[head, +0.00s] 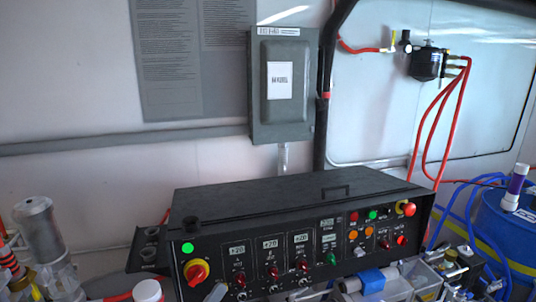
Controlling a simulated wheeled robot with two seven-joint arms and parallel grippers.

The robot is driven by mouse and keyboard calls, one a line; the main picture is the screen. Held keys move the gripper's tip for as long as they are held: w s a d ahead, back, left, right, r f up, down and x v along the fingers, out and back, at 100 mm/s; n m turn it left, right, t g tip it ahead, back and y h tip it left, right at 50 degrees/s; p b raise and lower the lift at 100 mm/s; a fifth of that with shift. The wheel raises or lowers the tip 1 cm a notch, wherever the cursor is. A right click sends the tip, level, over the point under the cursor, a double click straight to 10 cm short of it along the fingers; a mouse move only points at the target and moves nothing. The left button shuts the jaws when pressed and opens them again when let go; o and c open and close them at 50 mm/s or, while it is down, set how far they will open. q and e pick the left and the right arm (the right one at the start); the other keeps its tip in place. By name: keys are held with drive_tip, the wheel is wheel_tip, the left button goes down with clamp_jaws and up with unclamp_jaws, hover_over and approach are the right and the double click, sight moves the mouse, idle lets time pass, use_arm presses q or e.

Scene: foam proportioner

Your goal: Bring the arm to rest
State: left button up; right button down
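Neither of my grippers nor my arms can be made out in the head view. A black control panel (300,205) stands at the bottom middle, its sloped front facing me. The panel's lower edge is cut off or hidden by items in front.
A grey electrical box (283,85) hangs on the white wall behind. A black filter (427,63) with red hoses (443,120) is at the upper right. A blue drum (510,230) stands at the right, a silver cylinder (38,220) at the lower left.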

use_arm(q)
drive_tip(key=s+f+m+g+y, duration=0.25)
drive_tip(key=f+g, duration=0.25)
drive_tip(key=f, duration=0.5)
drive_tip(key=s+f+m+g+y, duration=0.2)
drive_tip(key=f+g+y, duration=0.15)
drive_tip(key=f, duration=0.55)
drive_tip(key=s+a+f+n+g+y, duration=0.25)
drive_tip(key=s+a+f+y, duration=0.25)
drive_tip(key=a+f, duration=0.25)
drive_tip(key=s+a+f+n+g+y, duration=0.2)
drive_tip(key=s+a+f+g+y, duration=0.2)
drive_tip(key=s+a+f, duration=0.4)
wheel_tip(320, 180, down, 35)
drive_tip(key=w+g+b, duration=0.1)
drive_tip(key=w+b, duration=0.1)
drive_tip(key=b, duration=0.3)
drive_tip(key=s+a+f+g+b, duration=0.1)
drive_tip(key=s+a+f+b, duration=0.2)
drive_tip(key=s+f, duration=1.6)
wheel_tip(320, 180, down, 4)
drive_tip(key=shift+a+r+g+y, duration=0.15)
drive_tip(key=shift+a+g+y, duration=0.15)
